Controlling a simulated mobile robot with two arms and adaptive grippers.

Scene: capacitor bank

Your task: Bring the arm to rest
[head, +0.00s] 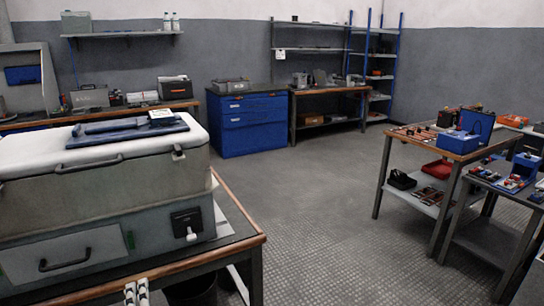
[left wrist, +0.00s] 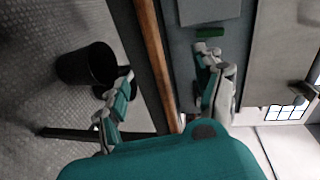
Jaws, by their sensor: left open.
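My left gripper (left wrist: 160,80) is open in the left wrist view. Its two grey and teal fingers stand well apart, with nothing between them. The wooden table edge (left wrist: 152,45) shows behind the gap. In the head view only the pale tips of what looks like this gripper (head: 137,292) show at the bottom edge, in front of the bench with the large grey cabinet (head: 100,180). They appear apart from the cabinet. The cabinet has a white top, a black front handle and a small black switch panel (head: 187,223). My right gripper is in neither view.
The wood-edged bench (head: 245,240) under the cabinet is close to my left gripper. A black bin (left wrist: 88,65) stands on the floor below. A blue drawer unit (head: 250,125) stands at the back; loaded tables (head: 455,150) stand at right. The middle floor is clear.

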